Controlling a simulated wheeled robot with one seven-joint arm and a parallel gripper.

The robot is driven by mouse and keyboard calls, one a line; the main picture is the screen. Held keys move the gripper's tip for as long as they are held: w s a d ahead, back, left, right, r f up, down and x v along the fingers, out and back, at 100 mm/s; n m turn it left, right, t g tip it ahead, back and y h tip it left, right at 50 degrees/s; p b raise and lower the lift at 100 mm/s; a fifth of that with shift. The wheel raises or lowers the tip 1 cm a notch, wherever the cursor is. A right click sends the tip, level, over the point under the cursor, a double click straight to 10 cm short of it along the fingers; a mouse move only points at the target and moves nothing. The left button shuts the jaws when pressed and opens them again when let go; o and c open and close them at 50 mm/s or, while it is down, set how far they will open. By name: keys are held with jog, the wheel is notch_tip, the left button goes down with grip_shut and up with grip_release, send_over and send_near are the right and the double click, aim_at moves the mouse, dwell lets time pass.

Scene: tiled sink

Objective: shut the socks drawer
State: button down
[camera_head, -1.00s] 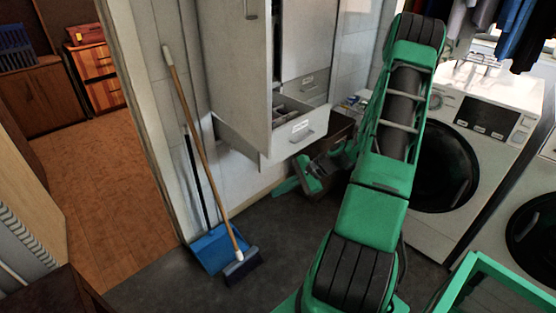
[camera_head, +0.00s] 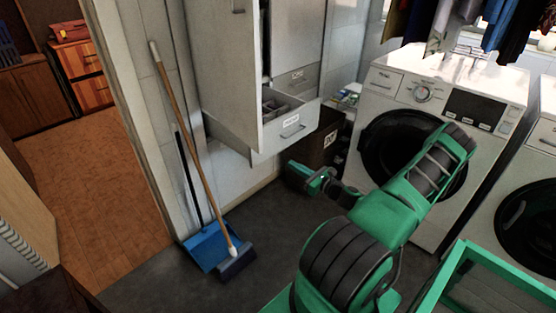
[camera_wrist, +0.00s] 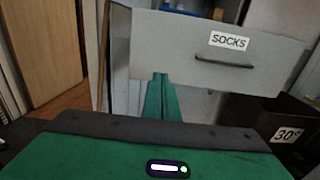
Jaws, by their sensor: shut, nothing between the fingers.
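The socks drawer (camera_head: 270,143) is a light grey drawer low in the tall cabinet, pulled out so that dark contents show inside. Its front with the "SOCKS" label and dark bar handle also fills the upper part of the wrist view (camera_wrist: 180,50). My gripper (camera_head: 291,169) is in front of and below the drawer front, shut and empty. In the wrist view its green fingers (camera_wrist: 160,84) are together, with the tips by the lower edge of the drawer front, left of the handle. I cannot tell whether they touch it.
A cabinet door (camera_head: 226,70) stands beside the drawer. A dark box marked 30° (camera_head: 325,147) stands right of the drawer, near a white washing machine (camera_head: 385,95). A broom (camera_head: 185,130) and blue dustpan (camera_head: 207,246) lean on the left wall. Grey floor is clear between.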

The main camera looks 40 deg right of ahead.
aim_at(265, 149)
jog(key=w, duration=0.9)
jog(key=w+a, duration=0.1)
jog(key=w, duration=0.3)
jog(key=shift+w, duration=0.25)
